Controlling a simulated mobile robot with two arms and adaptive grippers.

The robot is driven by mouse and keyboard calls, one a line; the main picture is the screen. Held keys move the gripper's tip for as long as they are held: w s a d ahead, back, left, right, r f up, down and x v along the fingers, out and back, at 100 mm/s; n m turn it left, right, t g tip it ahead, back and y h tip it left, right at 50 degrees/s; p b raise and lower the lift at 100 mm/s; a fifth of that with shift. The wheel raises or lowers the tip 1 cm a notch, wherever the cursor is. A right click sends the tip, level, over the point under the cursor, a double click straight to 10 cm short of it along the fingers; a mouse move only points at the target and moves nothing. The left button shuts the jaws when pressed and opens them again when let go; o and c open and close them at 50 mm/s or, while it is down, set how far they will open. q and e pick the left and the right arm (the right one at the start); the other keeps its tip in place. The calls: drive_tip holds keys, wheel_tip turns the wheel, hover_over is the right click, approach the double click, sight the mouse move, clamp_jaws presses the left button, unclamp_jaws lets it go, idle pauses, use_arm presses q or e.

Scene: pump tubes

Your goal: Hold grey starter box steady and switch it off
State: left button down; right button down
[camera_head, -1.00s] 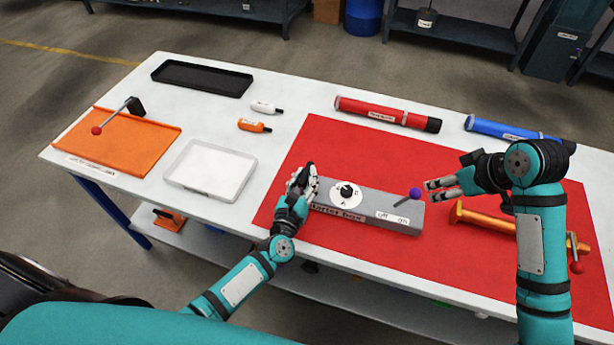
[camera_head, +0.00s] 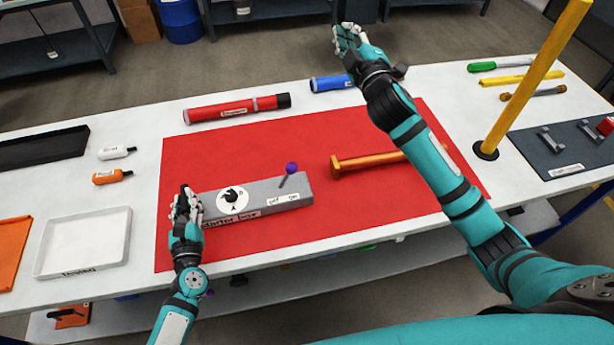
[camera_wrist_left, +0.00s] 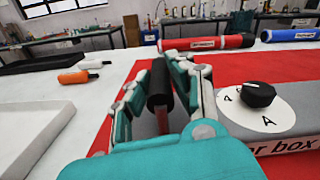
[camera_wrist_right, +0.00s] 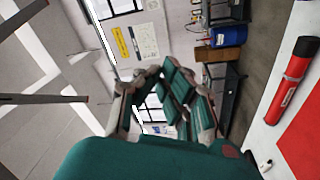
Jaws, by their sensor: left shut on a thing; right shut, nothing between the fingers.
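The grey starter box (camera_head: 255,193) lies on the red mat (camera_head: 330,225), with a dial (camera_head: 232,199) on its top. Its purple-knobbed lever (camera_head: 291,168) leans to the right, behind the "off" and "on" labels. My left gripper (camera_head: 186,195) is at the box's left end. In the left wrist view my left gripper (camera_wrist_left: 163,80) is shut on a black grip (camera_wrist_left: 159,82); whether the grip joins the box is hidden. My right gripper (camera_head: 346,38) is raised high, shut and empty, far from the lever. It also shows in the right wrist view (camera_wrist_right: 165,78).
An orange bar (camera_head: 365,162) lies right of the box, partly behind my right arm. Red (camera_head: 232,108) and blue (camera_head: 330,83) tubes lie at the back. A yellow post (camera_head: 535,80) stands on the right. A white tray (camera_head: 82,268) is on the left.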

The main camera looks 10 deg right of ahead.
drive_tip(key=s+a+r+n+t+y, duration=0.1)
drive_tip(key=s+a+r+n+y, duration=0.1)
drive_tip(key=a+r+n+y, duration=0.35)
drive_tip(key=s+a+f+n+g+y, duration=0.6)
drive_tip(key=s+f+n+g+y, duration=0.3)
drive_tip(key=n, duration=1)
drive_tip(key=s+d+f+n+g+h, duration=0.1)
drive_tip(key=s+d+f+g+h, duration=0.1)
drive_tip(key=f, duration=0.4)
drive_tip(key=s+d+f+n+g+h, duration=0.2)
drive_tip(key=s+d+f+g+h, duration=0.1)
drive_tip(key=f, duration=0.3)
drive_tip(key=s+d+f+n+g+h, duration=0.2)
drive_tip(key=d+f+g+h, duration=0.1)
drive_tip(key=f, duration=0.3)
drive_tip(key=shift+s+f+g, duration=0.25)
drive_tip(key=shift+s+g, duration=0.15)
drive_tip(key=shift+g, duration=0.2)
drive_tip(key=shift+a, duration=0.1)
